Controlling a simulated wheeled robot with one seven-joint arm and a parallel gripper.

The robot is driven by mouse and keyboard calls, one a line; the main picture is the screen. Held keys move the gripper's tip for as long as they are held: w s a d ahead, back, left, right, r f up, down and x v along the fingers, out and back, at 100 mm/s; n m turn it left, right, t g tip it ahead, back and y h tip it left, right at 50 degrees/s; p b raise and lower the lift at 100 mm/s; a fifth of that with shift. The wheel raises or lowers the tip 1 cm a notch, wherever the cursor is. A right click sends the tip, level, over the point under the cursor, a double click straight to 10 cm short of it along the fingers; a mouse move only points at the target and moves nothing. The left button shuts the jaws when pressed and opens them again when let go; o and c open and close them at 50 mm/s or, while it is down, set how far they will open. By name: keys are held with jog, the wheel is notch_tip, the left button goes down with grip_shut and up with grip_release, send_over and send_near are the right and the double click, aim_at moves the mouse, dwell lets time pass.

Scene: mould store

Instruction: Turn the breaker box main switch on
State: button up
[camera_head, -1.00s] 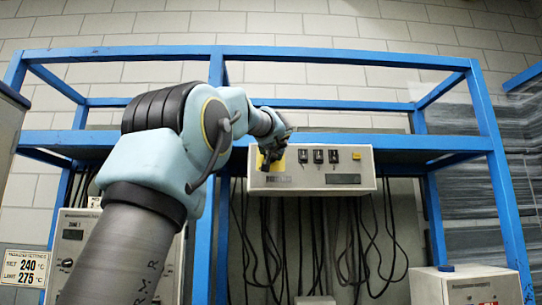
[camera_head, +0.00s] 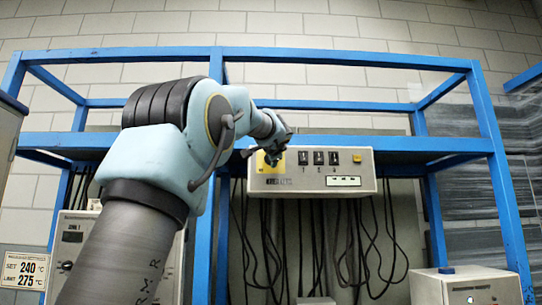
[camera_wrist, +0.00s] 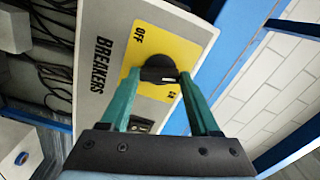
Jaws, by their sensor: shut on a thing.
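The breaker box (camera_head: 312,186) is a pale box on the blue rack, lettered BREAKERS in the wrist view (camera_wrist: 100,45). Its main switch (camera_wrist: 157,66) is a black rotary knob on a yellow plate (camera_wrist: 185,50) marked OFF and ON. A pale mark on the knob lies toward the ON side. My gripper (camera_wrist: 158,77) has its green fingers on both sides of the knob, shut on it. In the head view, my gripper (camera_head: 272,155) is at the box's left end and partly hides the knob. The display strip (camera_head: 343,181) on the box is bright.
Blue rack posts (camera_head: 497,180) and bars surround the box. Dark cables (camera_head: 320,240) hang below it. A pale unit (camera_head: 466,288) stands at lower right.

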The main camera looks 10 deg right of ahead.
jog(key=shift+m+p, duration=0.35)
jog(key=shift+m, duration=1.25)
jog(key=o, duration=1.4)
jog(key=shift+c, duration=0.2)
jog(key=s+a+b, duration=0.2)
jog(key=s+b, duration=0.2)
jog(key=s, duration=0.6)
jog(key=shift+s+b, duration=0.35)
jog(key=shift+b, duration=0.05)
jog(key=shift+f, duration=0.15)
